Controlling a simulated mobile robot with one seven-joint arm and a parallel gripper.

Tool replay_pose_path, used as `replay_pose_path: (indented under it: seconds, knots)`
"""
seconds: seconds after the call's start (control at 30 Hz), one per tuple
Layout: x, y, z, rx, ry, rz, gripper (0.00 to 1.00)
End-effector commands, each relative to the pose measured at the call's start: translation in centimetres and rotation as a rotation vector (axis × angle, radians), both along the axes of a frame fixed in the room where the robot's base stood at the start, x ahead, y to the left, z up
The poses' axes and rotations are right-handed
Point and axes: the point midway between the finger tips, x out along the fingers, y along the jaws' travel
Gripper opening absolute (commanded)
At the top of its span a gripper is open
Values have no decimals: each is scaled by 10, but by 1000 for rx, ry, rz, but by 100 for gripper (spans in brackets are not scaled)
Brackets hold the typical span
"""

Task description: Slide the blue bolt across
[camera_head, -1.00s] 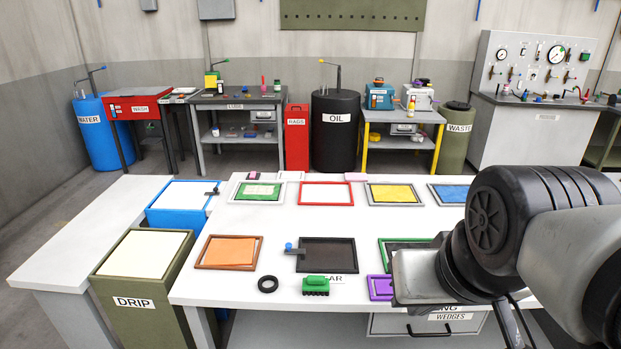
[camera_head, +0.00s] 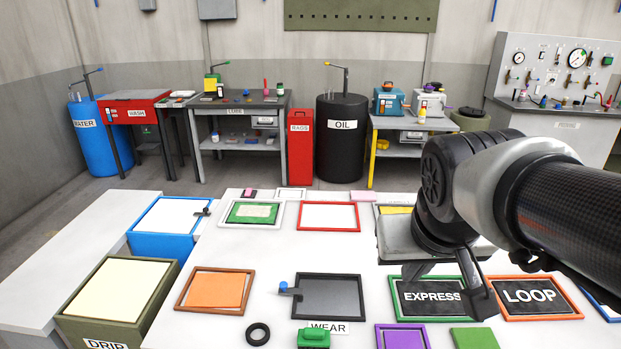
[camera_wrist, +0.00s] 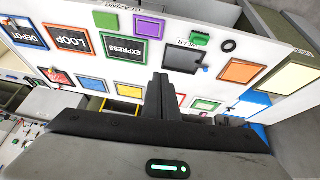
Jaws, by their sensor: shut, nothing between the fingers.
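The blue bolt (camera_head: 288,289) is a small blue knob on a short grey piece at the left edge of a dark framed panel (camera_head: 328,297) on the white table. A WEAR label lies just in front of the panel. The panel also shows in the wrist view (camera_wrist: 183,58), with the blue knob (camera_wrist: 205,69) at its edge. My gripper (camera_wrist: 161,78) is shut and empty, its fingers close together in the wrist view. It hangs above the table, to the right of the bolt in the head view and apart from it.
A green block (camera_head: 314,338) and a black ring (camera_head: 258,334) lie in front of the panel. An orange framed panel (camera_head: 215,290) is to its left, the EXPRESS panel (camera_head: 428,297) to its right. A blue bin (camera_head: 160,243) and olive DRIP bin (camera_head: 73,318) stand left. White tabletop between frames is bare.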

Motion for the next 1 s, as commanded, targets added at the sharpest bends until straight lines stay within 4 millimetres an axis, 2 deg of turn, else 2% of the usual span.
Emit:
replay_pose_path:
  seconds: [0.17,0.37,0.5,0.7,0.9,1.0]
  knots:
    - [57,2,-20,-39,13,-6,0]
    - [124,10,-63,-52,32,14,0]
    - [167,23,-104,-21,42,35,0]
    - [218,50,-172,82,52,64,0]
    - [256,85,-241,242,56,72,0]
    - [268,101,-268,326,56,65,0]
